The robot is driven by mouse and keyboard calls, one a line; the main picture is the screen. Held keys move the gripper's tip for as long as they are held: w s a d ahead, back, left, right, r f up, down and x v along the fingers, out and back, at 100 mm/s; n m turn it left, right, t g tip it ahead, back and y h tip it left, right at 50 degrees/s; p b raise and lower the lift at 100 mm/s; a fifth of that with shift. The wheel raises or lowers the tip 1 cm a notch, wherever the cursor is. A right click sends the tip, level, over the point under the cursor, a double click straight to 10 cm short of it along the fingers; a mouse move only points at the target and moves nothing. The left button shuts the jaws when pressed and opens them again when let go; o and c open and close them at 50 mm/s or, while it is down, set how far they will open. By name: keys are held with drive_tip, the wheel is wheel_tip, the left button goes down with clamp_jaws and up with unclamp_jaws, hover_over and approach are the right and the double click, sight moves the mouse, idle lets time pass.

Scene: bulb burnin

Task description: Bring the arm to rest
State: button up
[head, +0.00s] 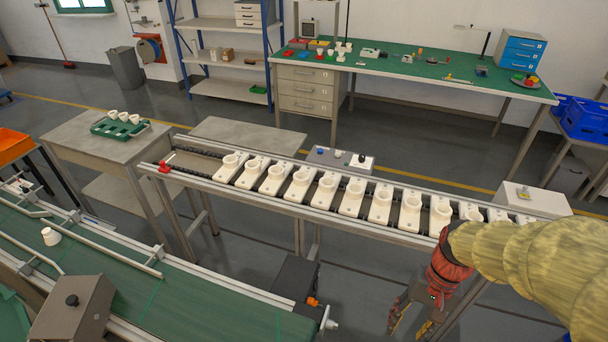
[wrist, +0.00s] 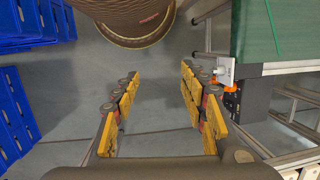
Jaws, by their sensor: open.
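My gripper (head: 411,318) hangs at the lower right of the head view, on the near side of the white-holder conveyor, with my yellow-sleeved arm coming in from the right. In the wrist view my gripper (wrist: 162,105) is open, its yellow-padded fingers wide apart. Nothing is between the fingers; only grey floor shows there.
A conveyor (head: 225,192) with a row of white holders (head: 326,190) runs beside my arm. A green belt (head: 130,285) carrying a white cup (head: 51,237) is at left. In the wrist view, blue crates (wrist: 18,115) stand left and the green belt's end (wrist: 258,35) right.

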drive_tip(key=s+a+r+n+t+h, duration=0.1)
drive_tip(key=a+r+n+t, duration=0.1)
drive_tip(key=r, duration=0.7)
drive_tip(key=s+a+r+n+t+h, duration=0.1)
drive_tip(key=r+t, duration=0.4)
drive_tip(key=r, duration=0.5)
drive_tip(key=shift+a+n+p, duration=0.35)
drive_tip(key=shift+a+n, duration=0.25)
drive_tip(key=shift+a, duration=0.3)
drive_tip(key=shift+r, duration=0.1)
